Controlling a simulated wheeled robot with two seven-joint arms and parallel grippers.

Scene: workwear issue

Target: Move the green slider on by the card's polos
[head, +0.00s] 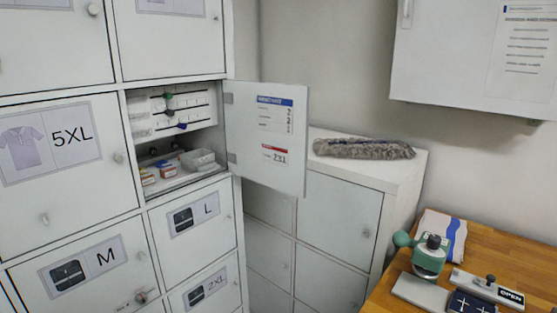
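An open locker compartment in the left part of the head view holds a white panel (197,100) with rows of dark marks. A green slider (168,96) sits on its upper row, left of the middle. A blue-violet slider (182,126) sits on a lower row. A blue-headed card (275,114) is on the inside of the open door (298,140); its lines are too small to read. Below it is a red-headed label (274,155) reading 2XL. Neither of my grippers is in view.
Small boxes (149,178) and a clear tub (198,160) lie on the compartment floor below the panel. The door stands swung out to the right. A grey fluffy duster (363,148) lies on a low cabinet. A wooden table (483,244) at right holds a green press (430,256).

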